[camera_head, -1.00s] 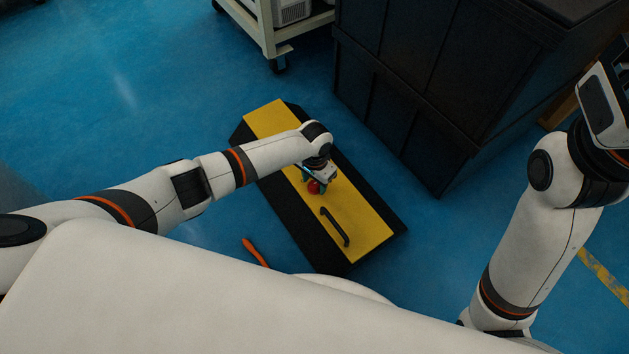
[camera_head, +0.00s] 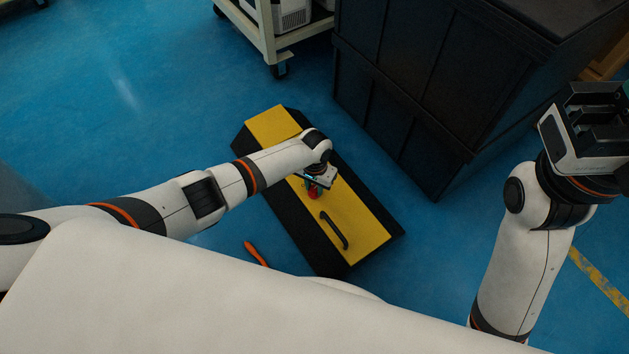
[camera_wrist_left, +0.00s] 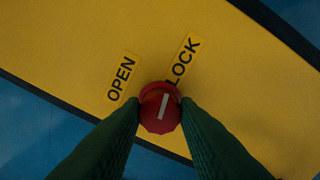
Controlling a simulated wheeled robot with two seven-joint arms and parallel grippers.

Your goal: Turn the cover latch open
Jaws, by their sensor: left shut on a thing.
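The cover latch is a red knob (camera_wrist_left: 160,108) with a white pointer line, set on a yellow cover (camera_head: 358,208) with black sloped sides. In the left wrist view the pointer line leans slightly right of straight up, more towards the LOCK label (camera_wrist_left: 185,60) than the OPEN label (camera_wrist_left: 121,78). My left gripper (camera_wrist_left: 160,112) is shut on the knob, one dark green finger on each side. In the head view the knob (camera_head: 314,193) shows partly beneath my left gripper. My right gripper (camera_head: 590,125) is at the right edge, away from the cover; its fingers are not clear.
A black handle (camera_head: 334,230) stands on the cover near the knob. An orange-handled tool (camera_head: 256,254) lies on the blue floor beside it. A large black cabinet (camera_head: 430,90) stands to the right, and a pale wheeled cart (camera_head: 265,35) behind.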

